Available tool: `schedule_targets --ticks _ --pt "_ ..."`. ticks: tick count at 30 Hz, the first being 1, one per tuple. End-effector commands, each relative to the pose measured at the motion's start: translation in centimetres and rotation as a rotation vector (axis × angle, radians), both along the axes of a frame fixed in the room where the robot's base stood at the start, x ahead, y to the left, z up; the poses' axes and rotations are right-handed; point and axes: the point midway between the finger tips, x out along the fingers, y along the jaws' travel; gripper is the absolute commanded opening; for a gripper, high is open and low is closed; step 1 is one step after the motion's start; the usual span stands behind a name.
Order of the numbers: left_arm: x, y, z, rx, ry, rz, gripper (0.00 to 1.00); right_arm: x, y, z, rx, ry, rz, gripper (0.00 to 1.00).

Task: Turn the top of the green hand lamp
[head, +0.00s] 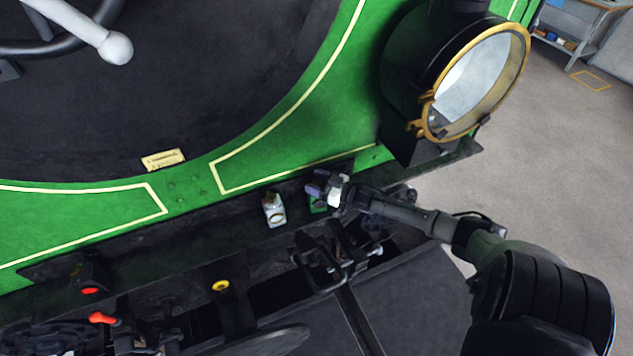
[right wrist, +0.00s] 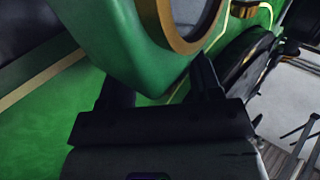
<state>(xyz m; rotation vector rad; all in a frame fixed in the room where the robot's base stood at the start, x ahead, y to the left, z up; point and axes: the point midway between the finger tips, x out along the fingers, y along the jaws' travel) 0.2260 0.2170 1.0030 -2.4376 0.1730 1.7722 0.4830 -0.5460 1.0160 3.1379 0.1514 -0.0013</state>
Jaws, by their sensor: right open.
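The green hand lamp (head: 318,206) stands on the dark ledge at the tram's front, mostly hidden under my right gripper (head: 325,187). In the right wrist view, a large green rounded body with a brass ring, which looks like this lamp (right wrist: 140,50), fills the upper middle. The two dark fingers of my right gripper (right wrist: 160,78) stand apart on either side of its lower part. The gripper is open; I cannot tell whether a finger touches the lamp. My left gripper is not in view.
A white hand lamp (head: 273,209) stands left of the green one on the ledge (head: 225,232). A large brass-rimmed headlamp (head: 470,85) is above right. Black coupling parts (head: 322,272) lie below, with a red-ended lever (head: 102,318) at lower left. Open floor lies to the right.

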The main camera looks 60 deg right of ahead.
Motion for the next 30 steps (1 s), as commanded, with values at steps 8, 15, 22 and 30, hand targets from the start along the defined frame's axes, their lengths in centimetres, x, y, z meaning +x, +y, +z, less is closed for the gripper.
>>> schedule_targets --ticks 8,15,22,30 --pt "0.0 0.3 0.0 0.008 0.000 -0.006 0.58 0.0 0.0 0.0 0.000 0.000 0.000 0.42" --pt "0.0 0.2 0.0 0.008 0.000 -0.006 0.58 0.0 0.0 0.0 0.000 0.000 0.000 0.19" --pt "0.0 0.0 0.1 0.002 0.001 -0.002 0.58 0.0 0.0 0.1 0.001 -0.001 -0.006 0.09" --pt "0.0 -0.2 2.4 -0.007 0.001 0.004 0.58 0.0 0.1 0.5 0.008 -0.002 -0.116 0.09"
